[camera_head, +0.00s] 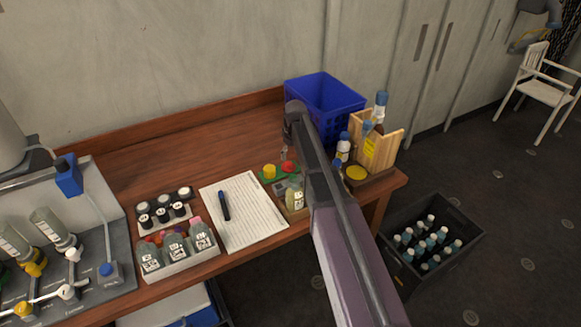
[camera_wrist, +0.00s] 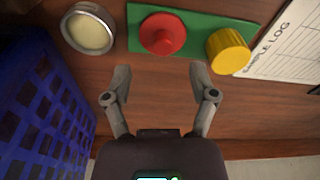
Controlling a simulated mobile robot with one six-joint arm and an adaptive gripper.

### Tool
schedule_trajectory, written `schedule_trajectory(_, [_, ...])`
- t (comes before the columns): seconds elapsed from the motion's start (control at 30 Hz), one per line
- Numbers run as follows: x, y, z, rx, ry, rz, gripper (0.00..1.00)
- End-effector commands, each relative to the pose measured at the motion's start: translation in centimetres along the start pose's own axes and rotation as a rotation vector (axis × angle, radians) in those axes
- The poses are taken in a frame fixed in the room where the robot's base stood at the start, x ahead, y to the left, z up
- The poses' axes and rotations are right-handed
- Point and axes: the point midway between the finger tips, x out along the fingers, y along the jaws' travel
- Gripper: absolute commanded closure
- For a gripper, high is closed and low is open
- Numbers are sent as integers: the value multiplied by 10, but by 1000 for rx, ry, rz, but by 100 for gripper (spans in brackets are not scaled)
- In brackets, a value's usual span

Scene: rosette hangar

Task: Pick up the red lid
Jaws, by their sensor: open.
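The red lid (camera_wrist: 163,34) is round with a central knob and sits on a flat green mat (camera_wrist: 200,27) on the wooden table. It also shows in the head view (camera_head: 288,167), partly close to my arm. My gripper (camera_wrist: 160,80) is open and empty in the wrist view. Its fingertips point toward the red lid, with a gap in the picture between them and the lid. In the head view my gripper is mostly hidden by my arm.
A yellow cap (camera_wrist: 229,51) stands beside the red lid on the mat. A round pale-topped jar lid (camera_wrist: 89,29) lies left of the mat. A blue crate (camera_wrist: 42,100) is close on the left. A sample log sheet (camera_head: 243,212) with a pen (camera_head: 224,205) lies nearby.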

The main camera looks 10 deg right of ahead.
Motion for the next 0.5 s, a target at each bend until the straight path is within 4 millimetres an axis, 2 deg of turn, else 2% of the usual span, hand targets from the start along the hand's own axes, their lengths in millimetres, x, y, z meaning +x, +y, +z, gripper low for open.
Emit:
schedule_trajectory(0.23, [8,-1,-1,-1,0,0,26])
schedule_trajectory(0.5, [28,-2,-2,-1,0,0,26])
